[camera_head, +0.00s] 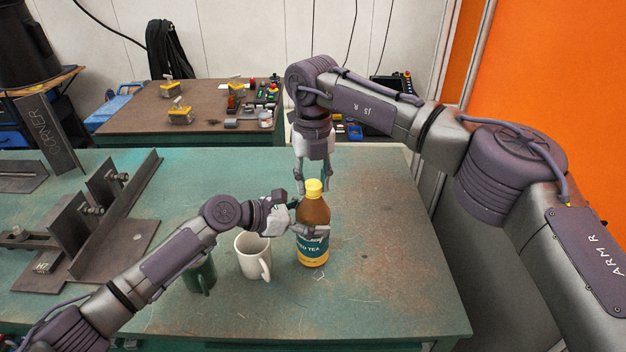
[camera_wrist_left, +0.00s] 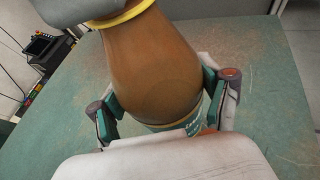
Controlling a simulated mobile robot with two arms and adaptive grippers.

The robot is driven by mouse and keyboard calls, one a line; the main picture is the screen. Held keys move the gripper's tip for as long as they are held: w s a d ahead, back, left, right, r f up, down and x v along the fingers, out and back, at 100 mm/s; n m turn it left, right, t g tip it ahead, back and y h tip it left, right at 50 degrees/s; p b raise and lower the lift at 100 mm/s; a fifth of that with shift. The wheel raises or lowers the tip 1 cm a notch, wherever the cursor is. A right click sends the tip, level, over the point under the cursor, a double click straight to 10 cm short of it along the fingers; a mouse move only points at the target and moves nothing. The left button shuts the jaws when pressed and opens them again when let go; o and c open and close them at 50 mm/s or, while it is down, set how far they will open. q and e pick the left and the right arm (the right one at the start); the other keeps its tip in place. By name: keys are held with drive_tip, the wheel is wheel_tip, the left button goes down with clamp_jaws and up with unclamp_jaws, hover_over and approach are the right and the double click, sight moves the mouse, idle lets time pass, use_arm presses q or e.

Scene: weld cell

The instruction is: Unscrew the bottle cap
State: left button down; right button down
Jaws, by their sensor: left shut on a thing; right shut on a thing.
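A brown tea bottle (camera_head: 313,212) with a teal label and a yellow cap (camera_head: 314,188) stands upright on the green table (camera_head: 390,270). My left gripper (camera_head: 308,222) is shut around the bottle's body from the left. In the left wrist view its pads press both sides of the brown bottle (camera_wrist_left: 155,65) near the label's top. My right gripper (camera_head: 314,181) points down from above, shut on the yellow cap with a finger on each side. The cap sits at the bottle's top; I cannot tell how loose it is. A yellow band (camera_wrist_left: 122,17) shows at the neck in the wrist view.
A white mug (camera_head: 250,258) stands just left of the bottle, and a dark green mug (camera_head: 202,276) stands left of that, partly behind my left arm. Steel fixtures (camera_head: 100,215) cover the table's left part. The table right of the bottle is clear. A brown bench (camera_head: 195,100) stands behind.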

drive_tip(key=n, duration=0.4)
drive_tip(key=shift+n, duration=0.4)
drive_tip(key=n, duration=0.4)
drive_tip(key=shift+n, duration=0.4)
drive_tip(key=n, duration=1.1)
drive_tip(key=shift+n, duration=0.4)
drive_tip(key=n, duration=0.4)
drive_tip(key=shift+n, duration=0.3)
drive_tip(key=n, duration=0.4)
drive_tip(key=shift+r, duration=0.1)
drive_tip(key=n, duration=0.3)
drive_tip(key=shift+n, duration=0.3)
drive_tip(key=shift+r, duration=0.15)
